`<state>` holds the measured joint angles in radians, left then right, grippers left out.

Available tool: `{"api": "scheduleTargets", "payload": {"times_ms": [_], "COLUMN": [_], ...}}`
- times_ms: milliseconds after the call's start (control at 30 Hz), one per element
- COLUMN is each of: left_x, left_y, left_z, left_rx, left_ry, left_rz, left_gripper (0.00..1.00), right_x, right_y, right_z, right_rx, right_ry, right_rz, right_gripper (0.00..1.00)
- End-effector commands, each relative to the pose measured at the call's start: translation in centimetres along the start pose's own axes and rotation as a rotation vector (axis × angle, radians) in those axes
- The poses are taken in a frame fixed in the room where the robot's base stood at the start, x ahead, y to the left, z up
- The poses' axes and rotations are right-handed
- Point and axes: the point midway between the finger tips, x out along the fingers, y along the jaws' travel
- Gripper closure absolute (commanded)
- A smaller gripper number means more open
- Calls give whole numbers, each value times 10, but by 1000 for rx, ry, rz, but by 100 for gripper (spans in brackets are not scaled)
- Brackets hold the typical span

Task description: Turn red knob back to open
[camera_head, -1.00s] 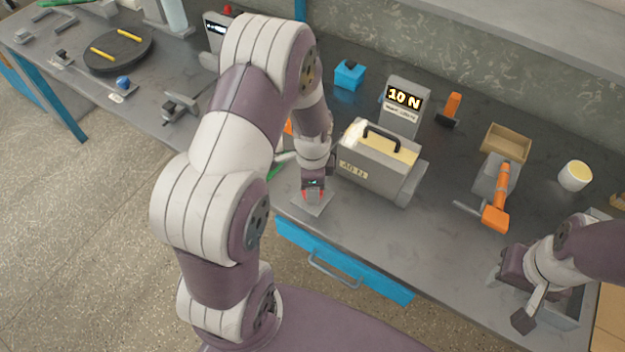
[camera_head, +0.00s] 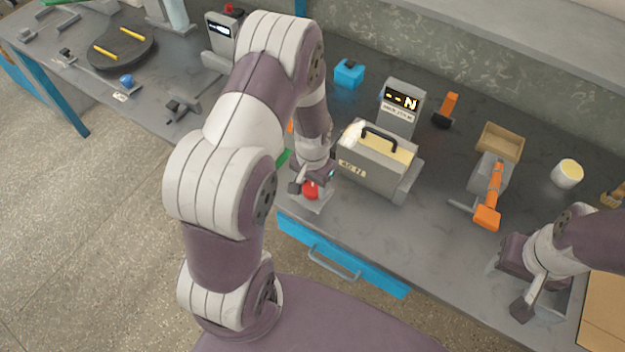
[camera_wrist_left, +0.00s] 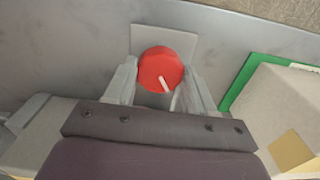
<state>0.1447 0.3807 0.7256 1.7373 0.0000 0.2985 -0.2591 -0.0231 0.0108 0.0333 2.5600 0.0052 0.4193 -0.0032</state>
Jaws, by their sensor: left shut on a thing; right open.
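The red knob (camera_head: 311,190) sits on a grey plate (camera_head: 323,203) at the table's front edge. In the left wrist view the red knob (camera_wrist_left: 158,66) has a white mark pointing to the lower right. My left gripper (camera_head: 309,186) is shut on the knob. Its two fingers stand on either side of the knob in the wrist view (camera_wrist_left: 160,78), with the gripper turned about the knob. My right gripper (camera_head: 521,296) is open at the right, over a grey tray (camera_head: 563,318).
A grey box (camera_head: 370,178) with a black handle and a "40 N" label stands right of the knob. Behind it is a display (camera_head: 401,103) showing dashes and "N". An orange-handled tool (camera_head: 489,205) lies further right. A blue drawer (camera_head: 345,255) is below the knob.

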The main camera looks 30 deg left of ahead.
Motion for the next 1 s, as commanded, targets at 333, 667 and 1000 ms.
{"api": "scheduleTargets", "payload": {"times_ms": [333,667,1000], "left_x": [-2,-2,-2], "left_y": [0,0,0], "left_z": [-1,-1,-1], "left_rx": [-324,-637,-960], "left_ry": [2,2,4], "left_rz": [0,0,1], "left_gripper": [76,76,76], "right_x": [-11,-19,-25], "right_y": [0,0,0], "right_z": [-1,-2,-3], "right_rx": [0,0,0], "right_ry": [0,0,0], "right_rz": [0,0,0], "right_gripper": [57,57,57]}}
